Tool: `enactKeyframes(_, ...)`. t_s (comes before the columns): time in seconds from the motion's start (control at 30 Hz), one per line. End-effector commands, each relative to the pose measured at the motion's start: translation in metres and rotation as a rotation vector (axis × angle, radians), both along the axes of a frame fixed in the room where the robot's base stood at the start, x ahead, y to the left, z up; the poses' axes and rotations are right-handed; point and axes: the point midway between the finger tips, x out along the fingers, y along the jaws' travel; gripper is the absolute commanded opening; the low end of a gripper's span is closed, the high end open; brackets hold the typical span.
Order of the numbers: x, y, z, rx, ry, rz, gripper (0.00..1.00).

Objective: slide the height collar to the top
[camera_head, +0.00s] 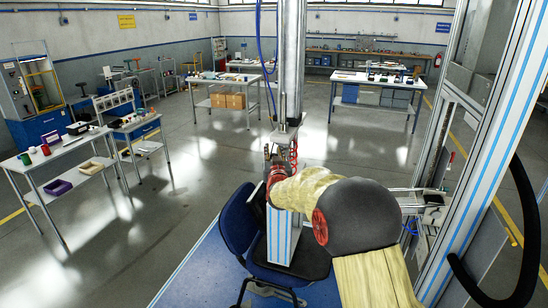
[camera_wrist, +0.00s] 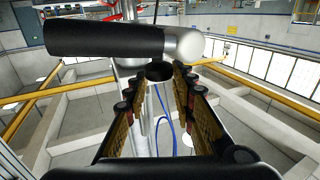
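In the wrist view my gripper (camera_wrist: 160,84) is open, with a gap between its dark, gold-padded fingers. A dark round-ended part (camera_wrist: 160,71) shows between and beyond the fingertips; I cannot tell whether they touch it. A thick black and silver cylinder (camera_wrist: 120,43) lies across the view above them. In the head view my arm (camera_head: 305,190) reaches left toward the foot of a tall silver vertical cylinder (camera_head: 291,60), and its end there is mostly hidden. I cannot make out the height collar for certain in either view.
A blue-backed chair (camera_head: 238,222) with a dark seat stands on a blue platform (camera_head: 195,268) below the cylinder. Blue and red hoses hang close by. An aluminium frame (camera_head: 490,150) with a thick black cable stands at the right. Workbenches stand farther back, with open floor between.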

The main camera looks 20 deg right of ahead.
Motion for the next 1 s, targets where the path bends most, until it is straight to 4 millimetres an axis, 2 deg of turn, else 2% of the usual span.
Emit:
enactKeyframes(0.2, -0.001, 0.0, -0.007, 0.001, 0.01, 0.0, 0.39)
enactKeyframes(0.57, -0.004, 0.001, -0.009, 0.001, 0.013, 0.0, 0.39)
enactKeyframes(0.77, -0.026, 0.007, -0.007, 0.001, 0.013, 0.001, 0.39)
enactKeyframes(1.0, -0.071, 0.017, -0.008, 0.001, 0.012, 0.001, 0.39)
